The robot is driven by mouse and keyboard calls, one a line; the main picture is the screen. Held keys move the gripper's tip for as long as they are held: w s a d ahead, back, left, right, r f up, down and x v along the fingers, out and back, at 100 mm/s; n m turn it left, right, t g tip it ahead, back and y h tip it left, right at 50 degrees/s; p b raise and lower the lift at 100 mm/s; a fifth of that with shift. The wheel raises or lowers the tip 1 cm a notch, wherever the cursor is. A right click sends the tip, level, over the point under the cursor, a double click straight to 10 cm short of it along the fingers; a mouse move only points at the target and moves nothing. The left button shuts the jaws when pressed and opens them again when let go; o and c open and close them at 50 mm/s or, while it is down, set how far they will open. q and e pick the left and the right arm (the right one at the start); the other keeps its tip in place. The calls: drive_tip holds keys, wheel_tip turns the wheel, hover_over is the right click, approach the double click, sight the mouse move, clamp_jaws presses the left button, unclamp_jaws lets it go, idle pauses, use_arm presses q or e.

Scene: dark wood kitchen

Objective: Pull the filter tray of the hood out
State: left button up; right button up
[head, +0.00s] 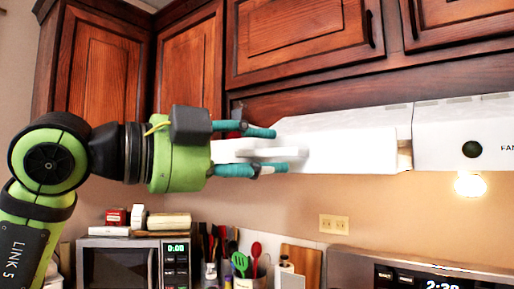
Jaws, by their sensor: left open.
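The white hood (470,135) runs along the wall below the upper cabinets, with a dark round knob and a lit lamp at its right. A white section (350,145), which looks like the filter tray, reaches left from it toward my left gripper (278,151). A small gap shows under the right end of this section. My left gripper is open, its teal fingers above and below a white handle-like part (250,153). I cannot tell whether the fingers touch it. The gripper hides the section's left end. My right gripper is not in view.
Dark wood cabinets (300,40) hang close above the hood. Below are a microwave (130,262) with boxes on top, several utensils (240,262), a cutting board (301,262) and a stove panel (420,272).

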use_arm(q)
clamp_jaws()
drive_tip(key=shift+s+a+f+b, duration=0.1)
drive_tip(key=shift+s+a+b, duration=0.35)
drive_tip(key=shift+s+b, duration=0.2)
drive_tip(key=shift+s+a+b, duration=0.45)
drive_tip(key=shift+s+b, duration=0.05)
drive_tip(key=shift+s, duration=0.1)
unclamp_jaws()
drive_tip(key=shift+s+a, duration=0.25)
